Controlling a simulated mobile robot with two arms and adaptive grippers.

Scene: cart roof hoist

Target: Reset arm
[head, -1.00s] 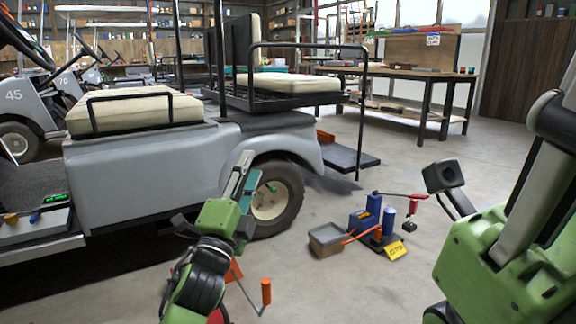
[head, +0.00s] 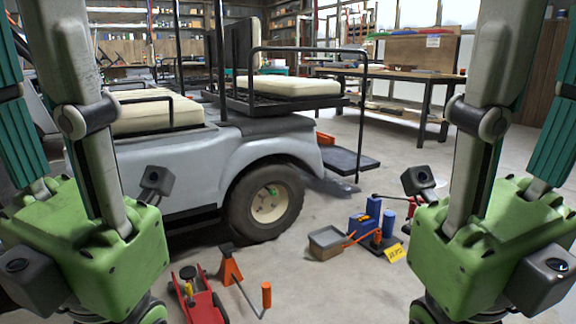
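Both arms are folded close in front of me, mirrored at the two sides of the head view. My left gripper (head: 85,245) is a green body at the left, and my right gripper (head: 490,245) matches it at the right. Grey and teal links rise from both and run out of the top or sides of the picture. The fingertips do not show clearly, so I cannot tell open from shut. No held object shows at either. The grey cart (head: 230,160) stands behind the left arm, its rear wheel (head: 266,203) on the floor.
A red floor jack (head: 203,305) and orange stand (head: 230,268) are on the floor between the arms. A grey tray (head: 327,243), blue items (head: 366,218) and yellow sign (head: 393,253) lie farther right. A workbench (head: 400,75) stands behind.

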